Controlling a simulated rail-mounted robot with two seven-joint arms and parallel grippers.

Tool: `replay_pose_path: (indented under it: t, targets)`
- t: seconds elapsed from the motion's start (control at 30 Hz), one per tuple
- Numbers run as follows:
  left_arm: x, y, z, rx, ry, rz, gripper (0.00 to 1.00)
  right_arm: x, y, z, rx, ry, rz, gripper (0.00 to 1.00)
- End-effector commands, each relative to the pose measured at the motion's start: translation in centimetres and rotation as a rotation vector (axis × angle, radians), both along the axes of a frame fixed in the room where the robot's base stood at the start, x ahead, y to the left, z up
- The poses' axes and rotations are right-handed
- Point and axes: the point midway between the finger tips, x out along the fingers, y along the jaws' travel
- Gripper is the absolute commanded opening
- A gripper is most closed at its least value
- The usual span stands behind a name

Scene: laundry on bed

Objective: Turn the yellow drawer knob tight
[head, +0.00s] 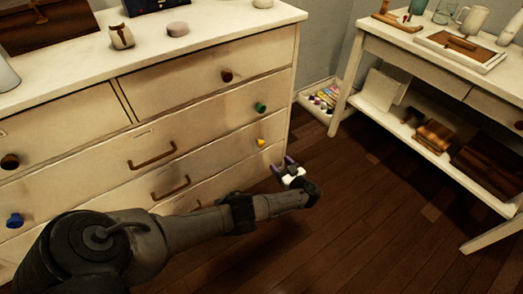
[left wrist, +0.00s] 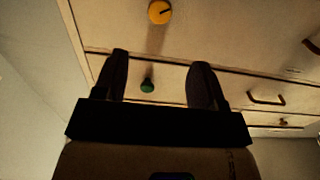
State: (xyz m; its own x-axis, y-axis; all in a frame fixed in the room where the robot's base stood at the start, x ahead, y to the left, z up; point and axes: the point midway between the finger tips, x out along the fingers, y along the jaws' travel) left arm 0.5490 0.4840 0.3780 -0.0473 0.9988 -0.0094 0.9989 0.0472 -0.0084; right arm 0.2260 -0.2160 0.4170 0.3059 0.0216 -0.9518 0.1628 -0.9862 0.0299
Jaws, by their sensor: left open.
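The yellow drawer knob (head: 261,142) is on the right end of a white dresser's lower drawer in the head view. In the left wrist view the yellow knob (left wrist: 159,12) is round with a dark line across its face, at the top edge, beyond the fingertips. My left gripper (head: 282,163) is open and empty, just below and right of the knob, apart from it. Its two dark fingers (left wrist: 159,58) show spread in the left wrist view. My right gripper is not in view.
A green knob (head: 261,107) is above the yellow one; it also shows between my fingers in the left wrist view (left wrist: 147,85). Dark red (head: 227,76) and blue (head: 15,220) knobs are on other drawers. A white side table (head: 364,45) stands right.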

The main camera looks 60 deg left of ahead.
Motion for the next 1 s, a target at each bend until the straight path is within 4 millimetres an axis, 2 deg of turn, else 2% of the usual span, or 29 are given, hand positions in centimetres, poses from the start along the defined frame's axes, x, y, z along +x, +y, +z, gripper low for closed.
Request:
replay_pose_path:
  t: [0.17, 0.7, 1.0]
  targets:
    - [0.0, 1.9, -0.1, 0.014, -0.01, 0.004, 0.64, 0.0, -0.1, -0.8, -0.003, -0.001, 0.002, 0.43]
    - [-0.5, 11.2, -0.2, 0.012, -0.008, 0.002, 0.64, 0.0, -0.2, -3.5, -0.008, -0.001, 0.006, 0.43]
    - [-0.6, 13.6, -0.1, 0.01, -0.007, 0.002, 0.64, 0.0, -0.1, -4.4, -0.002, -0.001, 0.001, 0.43]
